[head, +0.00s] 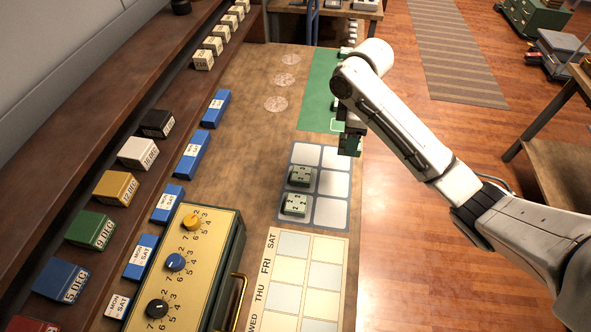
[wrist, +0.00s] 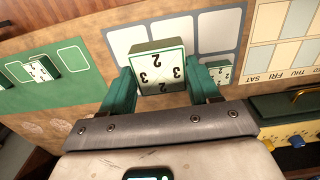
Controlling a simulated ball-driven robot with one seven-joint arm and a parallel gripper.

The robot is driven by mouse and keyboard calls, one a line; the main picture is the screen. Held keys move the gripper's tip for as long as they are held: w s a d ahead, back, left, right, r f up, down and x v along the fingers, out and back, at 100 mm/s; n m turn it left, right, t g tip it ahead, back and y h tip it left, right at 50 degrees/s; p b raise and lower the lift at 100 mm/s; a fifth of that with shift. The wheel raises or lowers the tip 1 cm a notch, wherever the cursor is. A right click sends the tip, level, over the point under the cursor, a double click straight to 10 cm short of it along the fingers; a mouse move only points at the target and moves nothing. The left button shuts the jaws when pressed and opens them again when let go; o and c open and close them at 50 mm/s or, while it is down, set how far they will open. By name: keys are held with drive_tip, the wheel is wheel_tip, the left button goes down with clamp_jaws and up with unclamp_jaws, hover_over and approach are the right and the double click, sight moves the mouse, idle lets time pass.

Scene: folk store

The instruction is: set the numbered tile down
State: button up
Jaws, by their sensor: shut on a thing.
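My gripper (wrist: 162,86) is shut on a numbered tile (wrist: 160,69), a pale block with a green edge and the digits 2, 3 and 3 on its face. In the head view my gripper (head: 350,142) hangs by the upper right corner of the grey-blue tray (head: 318,225); the held tile cannot be made out there. The tray has two columns of pale cells. Two similar tiles, an upper one (head: 300,177) and a lower one (head: 294,205), lie in its left column. In the wrist view the held tile appears in front of the tray, apart from the tile beyond the right finger.
A green mat (head: 318,85) lies beyond the tray; a tile (wrist: 40,70) sits in its white outline. A weekday chart (head: 290,268) and a yellow dial box (head: 190,270) are nearer. Blue blocks (head: 190,155) line the left. Bare brown counter (head: 255,150) lies left of the tray.

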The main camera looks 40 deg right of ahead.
drive_tip(key=shift+a, duration=0.25)
drive_tip(key=shift+w+a+f, duration=0.15)
drive_tip(key=shift+w, duration=0.1)
drive_tip(key=w+f+b, duration=0.2)
drive_tip(key=w+b, duration=0.1)
drive_tip(key=w, duration=0.1)
drive_tip(key=w+f+b, duration=0.3)
drive_tip(key=b, duration=0.1)
drive_tip(key=w+a+f+b, duration=0.1)
drive_tip(key=w+f+b, duration=0.2)
drive_tip(key=w, duration=0.1)
drive_tip(key=shift+w+f+b, duration=0.25)
drive_tip(key=shift+w+b, duration=0.05)
drive_tip(key=shift+w, duration=0.05)
drive_tip(key=shift+w+d+p, duration=0.1)
drive_tip(key=shift+w+p, duration=0.25)
drive_tip(key=shift+p, duration=0.1)
drive_tip(key=shift+w+f, duration=0.25)
drive_tip(key=shift+f, duration=0.2)
drive_tip(key=shift+w+f+p, duration=0.1)
drive_tip(key=shift+f+p, duration=0.25)
drive_tip(key=shift+f, duration=1.3)
